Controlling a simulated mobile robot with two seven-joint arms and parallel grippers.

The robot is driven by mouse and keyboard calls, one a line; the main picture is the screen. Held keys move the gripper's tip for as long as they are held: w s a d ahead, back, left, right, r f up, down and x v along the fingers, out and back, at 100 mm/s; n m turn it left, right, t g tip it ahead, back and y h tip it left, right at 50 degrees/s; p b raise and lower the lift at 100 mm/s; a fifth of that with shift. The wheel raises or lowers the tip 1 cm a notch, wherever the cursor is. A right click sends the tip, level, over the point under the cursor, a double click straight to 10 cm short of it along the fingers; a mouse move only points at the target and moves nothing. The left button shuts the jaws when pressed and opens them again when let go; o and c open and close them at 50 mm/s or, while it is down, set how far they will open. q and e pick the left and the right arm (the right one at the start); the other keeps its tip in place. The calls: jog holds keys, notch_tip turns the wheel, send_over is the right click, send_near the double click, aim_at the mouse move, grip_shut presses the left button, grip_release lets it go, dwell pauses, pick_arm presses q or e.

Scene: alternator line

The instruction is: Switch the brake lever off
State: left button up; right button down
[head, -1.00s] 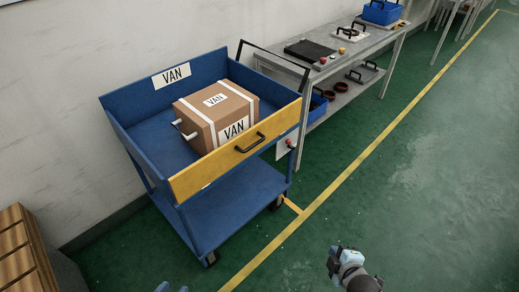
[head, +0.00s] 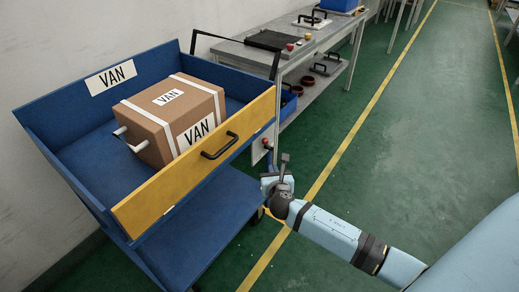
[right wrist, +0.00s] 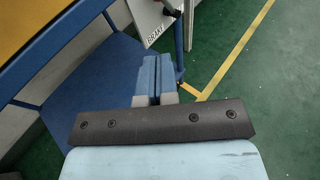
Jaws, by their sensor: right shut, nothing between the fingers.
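The blue cart (head: 60,150) carries a white brake plate (head: 259,152) at its right front corner. The brake lever, with a red knob (head: 267,145), is on that plate. My right gripper (head: 267,183) is shut and empty, just below and in front of the plate. Its blue fingers (right wrist: 157,76) point toward the plate, with a visible gap to it. The left gripper is out of view.
A cardboard box (head: 176,118) marked VAN sits in the cart's tray behind a yellow front panel (head: 190,172) with a black handle. A grey workbench (head: 240,53) stands behind the cart. Green floor (head: 400,150) is open to the right.

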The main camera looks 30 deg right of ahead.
jog(key=b, duration=0.3)
send_near(267, 142)
notch_tip(267, 142, down, 3)
jog(key=w, duration=0.3)
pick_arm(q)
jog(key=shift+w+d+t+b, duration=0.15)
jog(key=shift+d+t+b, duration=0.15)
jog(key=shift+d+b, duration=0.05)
pick_arm(e)
jog(key=w+d, duration=0.2)
jog(key=w, duration=0.1)
jog(key=shift+w+d+r, duration=0.15)
jog(key=shift+w+r, duration=0.05)
jog(key=shift+d+r+p, duration=0.15)
jog(key=shift+r+p, duration=0.2)
jog(key=shift+p, duration=0.5)
jog(key=shift+w+p, duration=0.1)
jog(key=shift+p, duration=0.35)
jog(key=shift+d+r+m+g+y+p, duration=0.1)
jog(key=shift+d+m+g+y+p, duration=0.15)
jog(key=shift+p, duration=0.45)
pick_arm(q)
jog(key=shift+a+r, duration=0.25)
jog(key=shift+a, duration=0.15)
pick_arm(e)
jog(key=shift+r, duration=0.1)
